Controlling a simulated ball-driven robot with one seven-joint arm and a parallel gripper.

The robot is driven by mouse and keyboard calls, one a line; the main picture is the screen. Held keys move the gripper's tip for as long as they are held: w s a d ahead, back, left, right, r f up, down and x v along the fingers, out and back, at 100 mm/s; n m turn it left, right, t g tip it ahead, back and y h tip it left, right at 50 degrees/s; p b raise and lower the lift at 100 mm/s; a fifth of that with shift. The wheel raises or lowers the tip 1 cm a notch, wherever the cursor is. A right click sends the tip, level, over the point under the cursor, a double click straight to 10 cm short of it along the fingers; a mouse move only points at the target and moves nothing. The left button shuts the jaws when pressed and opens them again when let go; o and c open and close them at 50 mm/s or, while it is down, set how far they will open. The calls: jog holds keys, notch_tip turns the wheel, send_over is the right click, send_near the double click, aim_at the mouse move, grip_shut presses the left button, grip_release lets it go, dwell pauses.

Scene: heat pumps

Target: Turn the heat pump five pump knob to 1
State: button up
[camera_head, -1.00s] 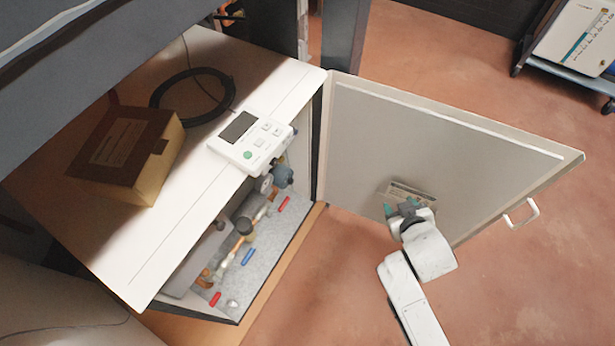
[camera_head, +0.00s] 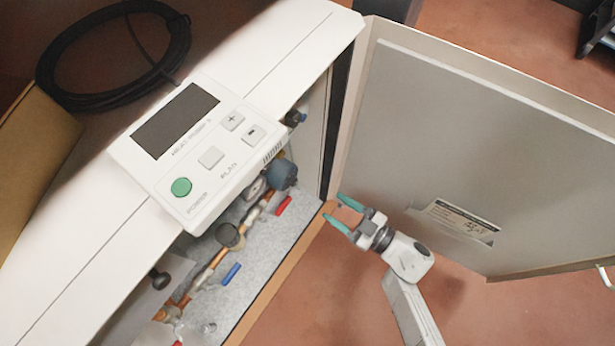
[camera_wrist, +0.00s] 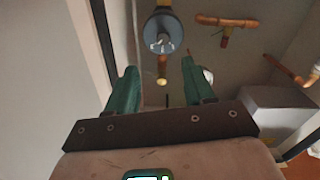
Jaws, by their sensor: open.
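The open heat pump cabinet (camera_head: 300,225) holds pipes and fittings. A round blue-grey pump part (camera_head: 283,174) sits high inside it, under the control panel. In the wrist view a blue-grey disc (camera_wrist: 150,33) with a pale piece at its centre, likely the pump and its knob, is ahead near the top. I cannot read any knob setting. My gripper (camera_head: 344,214) is open and empty at the cabinet opening, right of the pump part and apart from it. Its green fingers (camera_wrist: 160,68) point toward the disc's lower side.
A white control panel (camera_head: 205,150) marked as a heat pump juts over the opening. The open door (camera_head: 450,150) stands right, behind my gripper. Red (camera_head: 284,206) and blue (camera_head: 231,273) handles are on the copper pipes. A black cable coil (camera_head: 60,88) lies on top.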

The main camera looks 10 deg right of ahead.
aim_at(296, 183)
jog(key=b+x, duration=0.3)
jog(key=x, duration=0.8)
jog(key=shift+s+a, duration=0.15)
jog(key=shift+c, duration=0.4)
grip_shut()
